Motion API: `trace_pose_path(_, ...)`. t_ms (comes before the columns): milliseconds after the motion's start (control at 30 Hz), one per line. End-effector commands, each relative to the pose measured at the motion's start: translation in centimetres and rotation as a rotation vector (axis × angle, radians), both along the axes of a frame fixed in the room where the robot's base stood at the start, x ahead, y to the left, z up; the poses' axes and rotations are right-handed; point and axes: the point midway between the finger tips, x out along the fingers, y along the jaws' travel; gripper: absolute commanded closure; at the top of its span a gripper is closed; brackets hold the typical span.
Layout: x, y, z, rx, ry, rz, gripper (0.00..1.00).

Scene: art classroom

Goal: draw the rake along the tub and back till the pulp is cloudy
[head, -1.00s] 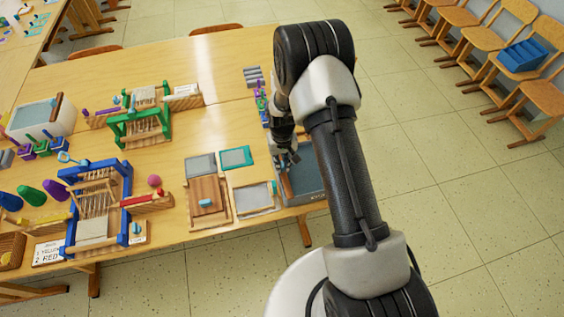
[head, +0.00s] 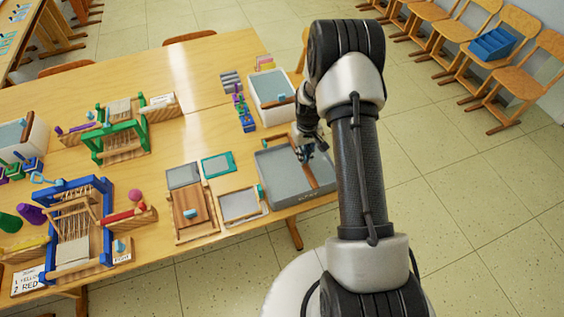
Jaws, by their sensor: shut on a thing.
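The tub (head: 265,197) is a wide, shallow grey vat at the right front edge of the table. Flat grey-blue pulp (head: 281,172) fills it; I cannot tell how cloudy it is. The rake (head: 311,177) shows as a brown bar across the tub, right of its middle. My gripper (head: 305,155) points down over the tub and is shut on the rake. The grip itself is small and partly hidden by the fingers.
A white tub (head: 259,108) with a brown bar stands behind the grey tub. Left of the grey tub lie a framed screen (head: 228,217), a teal-edged frame (head: 217,165) and a wooden board (head: 186,222). Looms stand further left. Chairs line the right wall.

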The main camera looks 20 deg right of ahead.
Motion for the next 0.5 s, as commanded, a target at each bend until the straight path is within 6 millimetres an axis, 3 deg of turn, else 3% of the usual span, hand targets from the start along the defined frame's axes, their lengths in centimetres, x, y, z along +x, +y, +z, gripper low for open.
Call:
trace_pose_path(33, 0.0, -1.6, -0.2, 0.0, -0.001, -0.007, 1.0)
trace_pose_path(200, 0.0, -5.5, -0.2, 0.0, -0.001, -0.004, 1.0)
trace_pose_path(500, 0.0, -8.9, 0.0, 0.0, 0.0, -0.001, 1.0)
